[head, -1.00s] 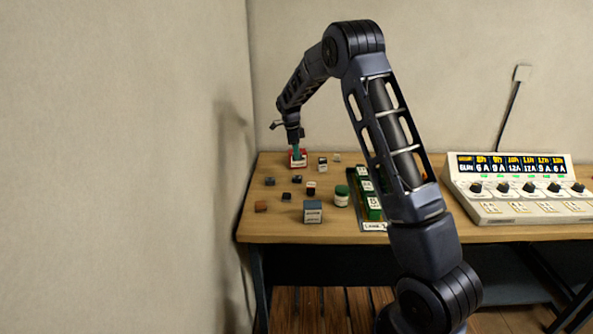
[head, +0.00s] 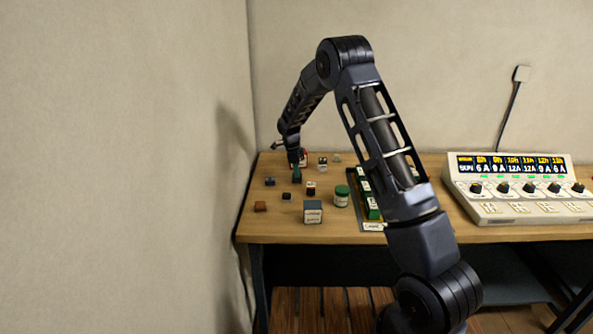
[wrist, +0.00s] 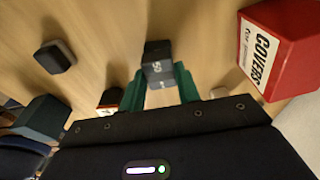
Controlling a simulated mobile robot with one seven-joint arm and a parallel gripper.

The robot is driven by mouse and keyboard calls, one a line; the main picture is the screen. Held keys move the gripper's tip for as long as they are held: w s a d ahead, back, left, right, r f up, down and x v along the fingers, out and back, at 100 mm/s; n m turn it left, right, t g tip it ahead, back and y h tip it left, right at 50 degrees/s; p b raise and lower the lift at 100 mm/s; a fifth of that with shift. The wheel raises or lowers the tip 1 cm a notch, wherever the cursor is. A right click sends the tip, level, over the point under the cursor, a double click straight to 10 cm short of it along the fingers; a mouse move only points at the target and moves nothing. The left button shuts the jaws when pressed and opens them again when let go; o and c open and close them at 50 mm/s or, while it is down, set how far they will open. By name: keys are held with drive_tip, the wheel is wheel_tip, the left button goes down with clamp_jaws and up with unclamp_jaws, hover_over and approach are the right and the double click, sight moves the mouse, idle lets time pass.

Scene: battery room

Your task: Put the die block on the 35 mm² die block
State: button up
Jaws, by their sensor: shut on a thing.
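My gripper (wrist: 160,85) has green fingers and is shut on a dark grey die block (wrist: 157,65) with pale characters that I cannot read surely. In the head view my gripper (head: 296,175) points down over the left back of the table, just in front of the red box. Whether the held block touches the table is unclear. Another dark block (wrist: 55,57) lies apart from my gripper at the left of the wrist view. Small dark blocks (head: 270,181) and (head: 286,195) stand nearby in the head view. I cannot tell which block is the 35 mm² one.
A red box marked COVERS (wrist: 275,50) stands close at the right of the wrist view. On the table (head: 280,232) are a blue-grey labelled box (head: 313,211), a green-capped jar (head: 342,196), a brown block (head: 260,207) and a white instrument panel (head: 520,209). The wall is close on the left.

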drive_tip(key=shift+f, duration=0.15)
drive_tip(key=o, duration=1.2)
drive_tip(key=shift+c, duration=0.2)
wheel_tip(320, 180, up, 12)
drive_tip(key=a, duration=0.1)
drive_tip(key=shift+a, duration=0.35)
